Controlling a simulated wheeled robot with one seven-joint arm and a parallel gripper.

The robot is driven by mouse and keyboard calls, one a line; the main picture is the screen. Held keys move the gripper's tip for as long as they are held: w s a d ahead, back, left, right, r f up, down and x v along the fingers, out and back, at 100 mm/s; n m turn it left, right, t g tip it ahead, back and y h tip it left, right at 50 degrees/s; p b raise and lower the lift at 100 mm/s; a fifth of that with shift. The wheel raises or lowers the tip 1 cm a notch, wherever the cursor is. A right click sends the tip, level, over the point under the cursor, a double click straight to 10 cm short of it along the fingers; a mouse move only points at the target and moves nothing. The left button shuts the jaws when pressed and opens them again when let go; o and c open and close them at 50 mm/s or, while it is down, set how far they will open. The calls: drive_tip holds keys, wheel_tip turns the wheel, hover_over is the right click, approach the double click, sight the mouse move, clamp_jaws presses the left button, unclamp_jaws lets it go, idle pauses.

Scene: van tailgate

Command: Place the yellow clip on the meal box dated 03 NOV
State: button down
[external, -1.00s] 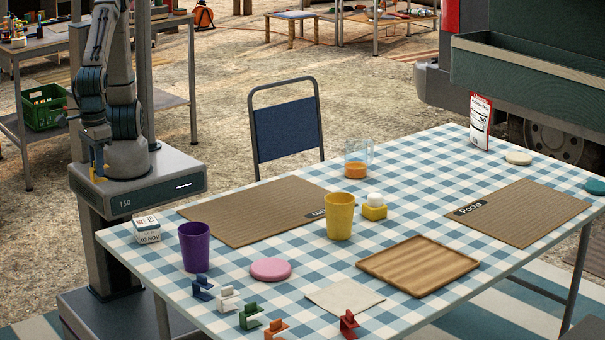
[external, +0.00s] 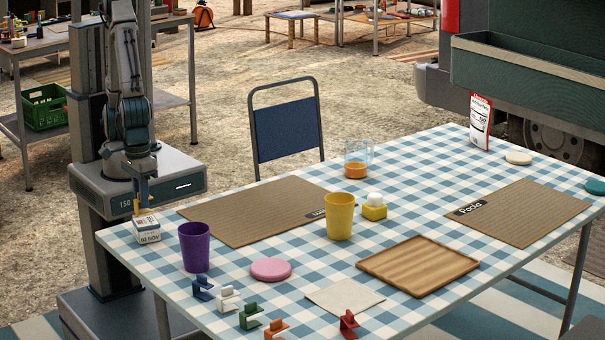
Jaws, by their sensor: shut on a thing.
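The meal box (external: 147,231) is a small white carton with "03 NOV" printed on its front. It stands at the table's left corner in the external view. My gripper (external: 143,196) points down directly above the box. The clip is at the box's top rear edge in the picture. I cannot tell whether it touches the box. The fingers hide part of the clip.
A purple cup (external: 195,247) stands close to the right of the box. Blue (external: 203,288), white (external: 228,299) and other coloured clips line the front edge. A pink disc (external: 270,269) and a brown placemat (external: 255,212) lie nearby. A yellow cup (external: 339,216) stands mid-table.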

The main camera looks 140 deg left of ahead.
drive_tip(key=shift+f, duration=1.1)
drive_tip(key=shift+f, duration=0.15)
drive_tip(key=c, duration=1.3)
unclamp_jaws()
